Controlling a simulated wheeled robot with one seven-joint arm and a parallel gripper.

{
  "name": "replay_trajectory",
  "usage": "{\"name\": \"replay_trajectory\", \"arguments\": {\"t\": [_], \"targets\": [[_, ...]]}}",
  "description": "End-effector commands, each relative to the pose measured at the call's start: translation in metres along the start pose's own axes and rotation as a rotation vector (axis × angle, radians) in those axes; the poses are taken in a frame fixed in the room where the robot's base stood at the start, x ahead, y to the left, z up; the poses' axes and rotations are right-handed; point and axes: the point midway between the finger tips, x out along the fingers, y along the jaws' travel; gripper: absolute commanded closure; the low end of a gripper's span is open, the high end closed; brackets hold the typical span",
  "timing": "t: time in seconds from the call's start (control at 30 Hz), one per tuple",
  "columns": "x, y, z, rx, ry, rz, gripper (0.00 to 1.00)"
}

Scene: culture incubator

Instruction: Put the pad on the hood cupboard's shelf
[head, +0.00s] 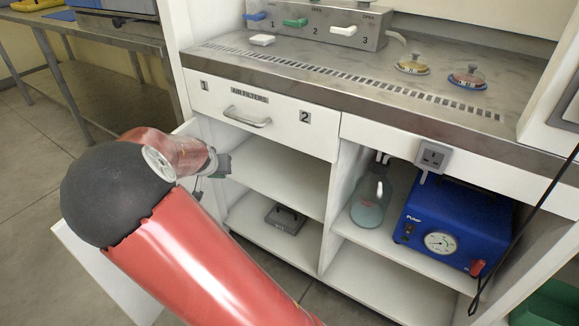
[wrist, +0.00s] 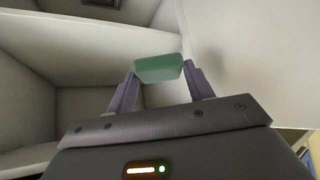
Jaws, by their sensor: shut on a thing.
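My gripper (wrist: 160,75) is shut on a small green pad (wrist: 158,68), with one finger at each end of it. In the head view my gripper (head: 219,164) is at the left side of the open hood cupboard, near the level of its upper shelf. The pad is mostly hidden there behind my wrist and arm. The white shelf (head: 282,178) is bare where it shows. In the wrist view pale cupboard panels surround the pad, and I cannot tell whether it touches any surface.
A dark grey flat object (head: 285,219) lies on the cupboard's bottom board. A divider separates the right bay, with a glass bottle (head: 371,198) and a blue pump (head: 455,225). A drawer (head: 262,116) sits above the shelf. An open white door (head: 98,272) stands at the left.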

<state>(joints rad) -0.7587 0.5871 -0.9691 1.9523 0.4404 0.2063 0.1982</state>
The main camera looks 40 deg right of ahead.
Motion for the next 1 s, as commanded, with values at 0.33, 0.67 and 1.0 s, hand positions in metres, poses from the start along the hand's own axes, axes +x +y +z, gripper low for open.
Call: {"name": "replay_trajectory", "arguments": {"t": [0.33,0.67,1.0], "targets": [[0.024,0.144,0.13,0.28,-0.007,0.245,0.73],[0.013,0.173,0.153,0.348,-0.007,0.316,0.73],[0.033,0.178,0.135,0.392,-0.002,0.35,0.73]]}}
